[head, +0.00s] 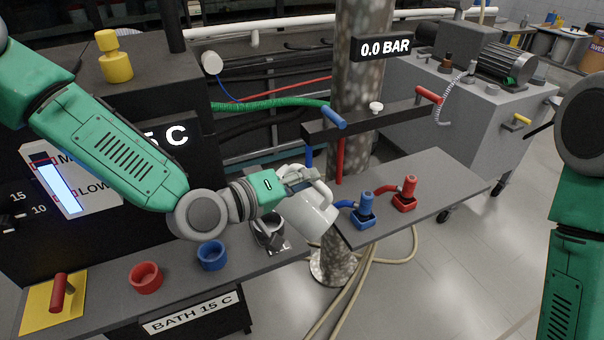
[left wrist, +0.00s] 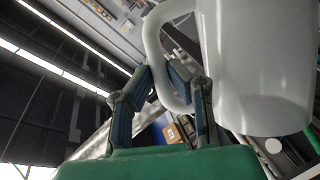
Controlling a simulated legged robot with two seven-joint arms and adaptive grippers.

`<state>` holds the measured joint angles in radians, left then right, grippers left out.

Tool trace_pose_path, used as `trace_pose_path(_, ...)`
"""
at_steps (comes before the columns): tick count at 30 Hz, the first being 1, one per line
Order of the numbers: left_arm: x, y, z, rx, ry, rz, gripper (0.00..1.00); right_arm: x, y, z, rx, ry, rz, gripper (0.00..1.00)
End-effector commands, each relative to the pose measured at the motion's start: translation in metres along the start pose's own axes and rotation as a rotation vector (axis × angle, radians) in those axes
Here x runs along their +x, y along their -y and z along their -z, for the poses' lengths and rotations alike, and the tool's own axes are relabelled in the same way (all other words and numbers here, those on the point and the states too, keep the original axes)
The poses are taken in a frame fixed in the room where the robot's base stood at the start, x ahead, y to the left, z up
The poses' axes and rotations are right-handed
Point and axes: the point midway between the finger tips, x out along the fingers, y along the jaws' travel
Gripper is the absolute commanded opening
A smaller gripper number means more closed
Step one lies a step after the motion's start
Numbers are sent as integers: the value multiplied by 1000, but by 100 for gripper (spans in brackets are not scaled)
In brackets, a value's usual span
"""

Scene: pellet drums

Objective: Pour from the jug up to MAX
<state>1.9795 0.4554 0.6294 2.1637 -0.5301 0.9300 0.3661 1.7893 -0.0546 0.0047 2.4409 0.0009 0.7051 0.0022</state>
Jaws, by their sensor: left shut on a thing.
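A white jug (head: 309,213) hangs at the end of my left arm in the head view, tilted, over the gap between the bath bench and the grey shelf. My left gripper (head: 299,178) is shut on the jug's handle. In the left wrist view the fingers (left wrist: 175,90) close around the handle, and the jug (left wrist: 255,65) fills the upper right. The level gauge (head: 62,190) on the dark bath housing shows a pale strip, with its MAX and LOW labels partly hidden by my left arm. My right arm shows at the right edge; its gripper is out of view.
A metal holder (head: 268,232) stands at the bench's right end. A blue cup (head: 212,255) and a red cup (head: 146,277) sit on the bench. Blue (head: 364,211) and red (head: 406,195) couplings stand on the shelf (head: 440,180) beside a pillar.

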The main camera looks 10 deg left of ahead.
Motion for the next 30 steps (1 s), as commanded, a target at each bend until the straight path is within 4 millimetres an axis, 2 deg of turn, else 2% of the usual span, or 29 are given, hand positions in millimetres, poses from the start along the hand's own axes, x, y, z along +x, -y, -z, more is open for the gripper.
trace_pose_path(13,1,-2,0,19,-2,6,0,-3,0,0,0,0,0,40)
trace_pose_path(22,4,-9,-8,136,0,53,0,-17,0,1,0,0,0,40)
trace_pose_path(30,6,-9,-11,190,-2,78,0,-21,0,1,0,0,0,40)
